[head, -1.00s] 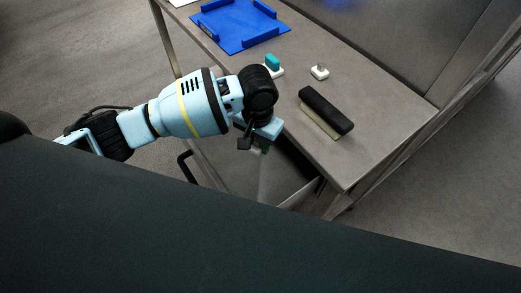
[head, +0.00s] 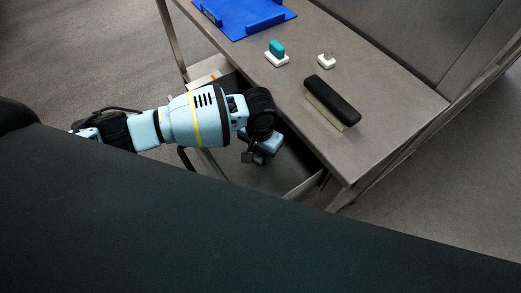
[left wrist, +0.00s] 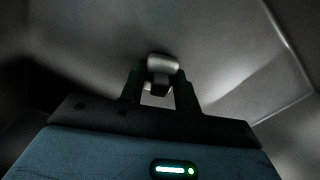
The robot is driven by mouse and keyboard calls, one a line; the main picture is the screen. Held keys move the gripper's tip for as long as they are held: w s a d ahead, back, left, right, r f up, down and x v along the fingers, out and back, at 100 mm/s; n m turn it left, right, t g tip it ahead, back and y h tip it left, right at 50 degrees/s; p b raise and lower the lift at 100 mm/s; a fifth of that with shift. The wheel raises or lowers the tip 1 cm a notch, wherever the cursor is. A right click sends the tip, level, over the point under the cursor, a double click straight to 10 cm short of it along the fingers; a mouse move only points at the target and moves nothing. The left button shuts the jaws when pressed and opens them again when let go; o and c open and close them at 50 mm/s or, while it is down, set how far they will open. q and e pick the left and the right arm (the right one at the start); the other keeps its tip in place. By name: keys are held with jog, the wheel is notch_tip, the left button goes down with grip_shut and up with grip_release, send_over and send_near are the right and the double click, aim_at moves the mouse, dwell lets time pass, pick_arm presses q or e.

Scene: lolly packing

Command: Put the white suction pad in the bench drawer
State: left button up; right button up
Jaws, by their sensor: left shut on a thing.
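My left gripper (head: 260,156) reaches down into the open bench drawer (head: 306,185), below the level of the bench top. In the left wrist view the two dark fingers (left wrist: 160,84) are shut on a small pale piece, the white suction pad (left wrist: 161,63), with a darker part below it. The pad is held inside the drawer with a grey drawer surface behind it; I cannot tell whether it touches the bottom. In the head view the pad is hidden by the gripper and arm. My right gripper is not in view.
On the bench top (head: 395,125) are a teal piece on a white base (head: 277,56), a small white-based piece (head: 326,61), a black-and-beige brush-like block (head: 332,101) and a blue tray (head: 240,16). A pale item (head: 205,79) lies at the drawer's far-left end.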

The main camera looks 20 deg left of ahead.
pick_arm(q)
jog(key=shift+f, duration=0.1)
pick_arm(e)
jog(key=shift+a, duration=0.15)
pick_arm(q)
jog(key=shift+f, duration=0.25)
jog(key=o, duration=1)
jog(key=shift+c, duration=0.2)
jog(key=shift+r, duration=0.15)
notch_tip(320, 180, up, 12)
jog(key=p, duration=0.2)
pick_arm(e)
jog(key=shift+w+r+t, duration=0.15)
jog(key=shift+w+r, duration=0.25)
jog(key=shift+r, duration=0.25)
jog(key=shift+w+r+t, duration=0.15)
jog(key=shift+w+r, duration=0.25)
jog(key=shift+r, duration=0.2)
pick_arm(q)
jog(key=shift+r, duration=0.1)
